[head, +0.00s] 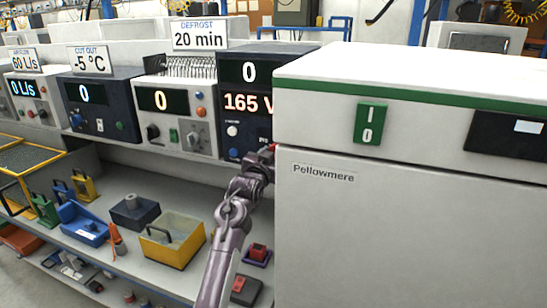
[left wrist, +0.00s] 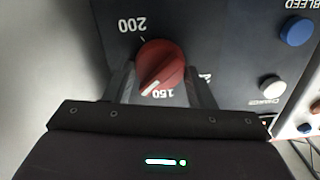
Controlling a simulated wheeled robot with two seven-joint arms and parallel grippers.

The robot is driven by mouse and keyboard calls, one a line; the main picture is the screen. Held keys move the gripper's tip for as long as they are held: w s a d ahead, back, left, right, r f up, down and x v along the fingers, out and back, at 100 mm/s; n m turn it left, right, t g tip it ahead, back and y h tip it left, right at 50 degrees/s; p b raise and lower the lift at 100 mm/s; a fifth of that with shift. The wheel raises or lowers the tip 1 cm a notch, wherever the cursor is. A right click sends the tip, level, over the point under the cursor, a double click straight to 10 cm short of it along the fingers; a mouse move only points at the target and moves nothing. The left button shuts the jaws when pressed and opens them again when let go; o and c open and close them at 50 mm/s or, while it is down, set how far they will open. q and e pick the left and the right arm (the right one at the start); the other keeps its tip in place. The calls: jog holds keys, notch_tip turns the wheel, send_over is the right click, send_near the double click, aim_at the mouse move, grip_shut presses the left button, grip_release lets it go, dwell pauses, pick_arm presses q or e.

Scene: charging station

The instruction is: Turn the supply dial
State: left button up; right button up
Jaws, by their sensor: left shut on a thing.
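The supply dial (left wrist: 161,66) is a red round knob with a white pointer line on a dark panel. In the left wrist view its pointer slants to the lower left, beside the upside-down 150 mark; a 200 mark sits at the upper left. My left gripper (left wrist: 160,78) has a finger on each side of the knob and is shut on it. In the head view my left arm reaches up to the dark unit, and its gripper is mostly hidden at the white cabinet's edge. The unit's display (head: 247,103) reads 165 V. My right gripper is in neither view.
A large white cabinet (head: 400,220) marked Pellowmere stands close on the right of my arm. Several other units with displays line the shelf to the left. Below are a yellow bin (head: 172,240) and a blue tray (head: 84,224).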

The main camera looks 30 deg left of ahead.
pick_arm(q)
jog(key=shift+m, duration=1.1)
jog(key=o, duration=1)
jog(key=shift+c, duration=0.2)
jog(key=shift+s+f, duration=0.1)
jog(key=b+v, duration=0.3)
jog(key=v, duration=0.4)
jog(key=shift+s+d, duration=0.15)
jog(key=shift+s, duration=0.15)
